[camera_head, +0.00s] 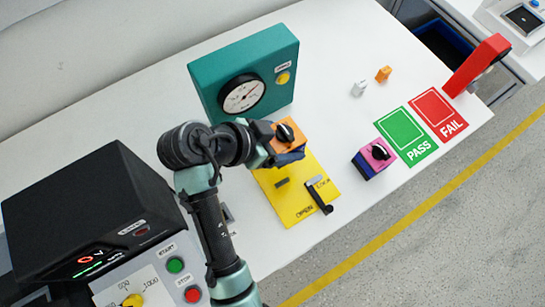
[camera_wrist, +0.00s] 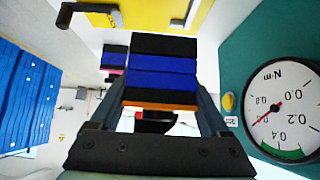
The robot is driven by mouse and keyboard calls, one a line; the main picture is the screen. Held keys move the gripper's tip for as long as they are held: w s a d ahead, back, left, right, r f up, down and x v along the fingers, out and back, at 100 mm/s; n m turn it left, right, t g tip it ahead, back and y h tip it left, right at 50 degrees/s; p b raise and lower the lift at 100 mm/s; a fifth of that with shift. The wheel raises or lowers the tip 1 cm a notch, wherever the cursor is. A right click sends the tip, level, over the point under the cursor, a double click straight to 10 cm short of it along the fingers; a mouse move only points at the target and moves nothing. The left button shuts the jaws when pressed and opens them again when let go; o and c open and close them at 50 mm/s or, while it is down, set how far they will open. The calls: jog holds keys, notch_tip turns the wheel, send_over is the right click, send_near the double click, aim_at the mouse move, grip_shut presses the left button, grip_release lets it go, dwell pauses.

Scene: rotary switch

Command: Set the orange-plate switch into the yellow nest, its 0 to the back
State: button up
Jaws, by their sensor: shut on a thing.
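The orange-plate switch (camera_head: 291,145) has an orange top plate, a black knob and a dark blue and black body. My gripper (camera_head: 271,143) is shut on it, and the wrist view shows the body (camera_wrist: 165,62) between both fingers. In the head view it appears over the back edge of the yellow nest plate (camera_head: 302,205); its exact height is unclear. The nest plate has a dark block (camera_head: 282,183), a black lever (camera_head: 320,197) and printed text; part of it is hidden by the switch and arm. The plate also shows in the wrist view (camera_wrist: 150,12). The 0 mark is not readable.
A teal gauge box (camera_head: 274,54) stands close behind the switch. A magenta-plate switch (camera_head: 375,155) stands right of the nest. Green PASS (camera_head: 401,128) and red FAIL (camera_head: 436,105) mats lie further right. A black tester (camera_head: 95,215) stands at left. The table's front edge is near the nest.

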jog(key=f, duration=0.4)
jog(key=shift+w+d, duration=0.15)
jog(key=shift+d, duration=0.05)
jog(key=shift+f, duration=1.95)
jog(key=shift+f, duration=0.15)
jog(key=o, duration=1.4)
jog(key=shift+o, duration=0.2)
